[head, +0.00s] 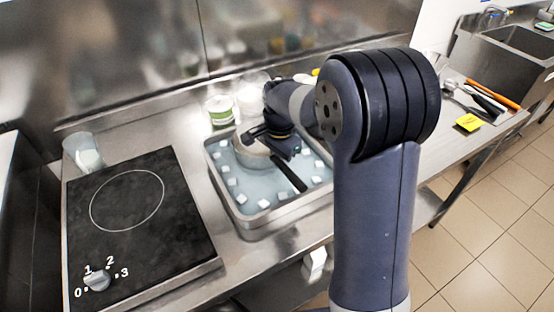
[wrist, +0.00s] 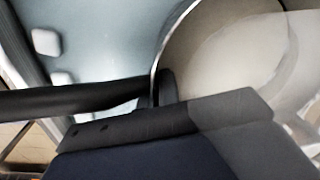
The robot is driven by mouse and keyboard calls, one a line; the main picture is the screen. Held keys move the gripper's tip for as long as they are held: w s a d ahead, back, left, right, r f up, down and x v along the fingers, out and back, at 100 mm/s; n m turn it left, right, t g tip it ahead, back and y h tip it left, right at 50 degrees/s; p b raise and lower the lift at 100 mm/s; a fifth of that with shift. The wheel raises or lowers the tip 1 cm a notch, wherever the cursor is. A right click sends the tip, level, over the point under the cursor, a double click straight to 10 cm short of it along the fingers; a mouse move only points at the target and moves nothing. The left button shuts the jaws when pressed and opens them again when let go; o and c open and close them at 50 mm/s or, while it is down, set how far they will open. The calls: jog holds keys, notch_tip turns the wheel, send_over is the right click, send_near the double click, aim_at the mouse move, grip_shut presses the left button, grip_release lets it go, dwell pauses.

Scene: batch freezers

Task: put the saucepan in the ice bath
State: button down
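The saucepan (head: 252,158), with pale contents, is inside the ice bath (head: 222,192), a metal pan of bluish water with several white ice cubes. Its black handle (head: 289,174) points toward the front right. In the wrist view the saucepan (wrist: 215,45) fills the upper right, the handle (wrist: 70,99) runs to the left, and water shows behind. My gripper (head: 272,146) is over the saucepan at its handle side, close to the rim. The fingertips are mostly hidden, so its grip on the handle cannot be made out. Whether the saucepan rests on the bottom is hidden.
A black cooktop (head: 130,230) with a dial lies left of the bath, and a glass (head: 84,152) stands behind it. A green-and-white tub (head: 220,110) stands behind the bath. Utensils (head: 490,103) and a yellow note (head: 468,123) lie on the right counter.

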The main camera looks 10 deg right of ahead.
jog(key=c, duration=1.7)
grip_release()
jog(key=r, duration=1.2)
jog(key=shift+s+d+r, duration=0.15)
jog(key=shift+s+d, duration=0.1)
jog(key=shift+s, duration=0.05)
